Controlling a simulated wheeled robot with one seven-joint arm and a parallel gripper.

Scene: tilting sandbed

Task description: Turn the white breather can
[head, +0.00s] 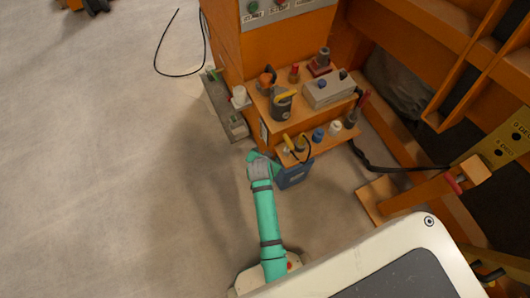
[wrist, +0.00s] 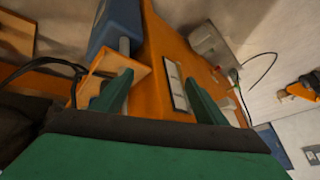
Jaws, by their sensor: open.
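A small white can (head: 239,93) sits on a bracket at the left side of the orange cabinet in the head view; it looks like the breather can. A second small white piece (head: 335,128) stands on the lower shelf, so I cannot be sure which is meant. My gripper is at the end of the green arm, low in front of the cabinet, below and apart from both. In the wrist view my gripper (wrist: 157,100) has its two green fingers wide apart with nothing held between them. I cannot make out the white can in the wrist view.
The orange cabinet (head: 226,45) carries shelves with a grey box (head: 328,91), a yellow-handled part (head: 283,103) and several small fittings. A blue container (head: 294,175) stands beside my gripper. Black hoses run right. The floor (head: 100,170) at left is clear.

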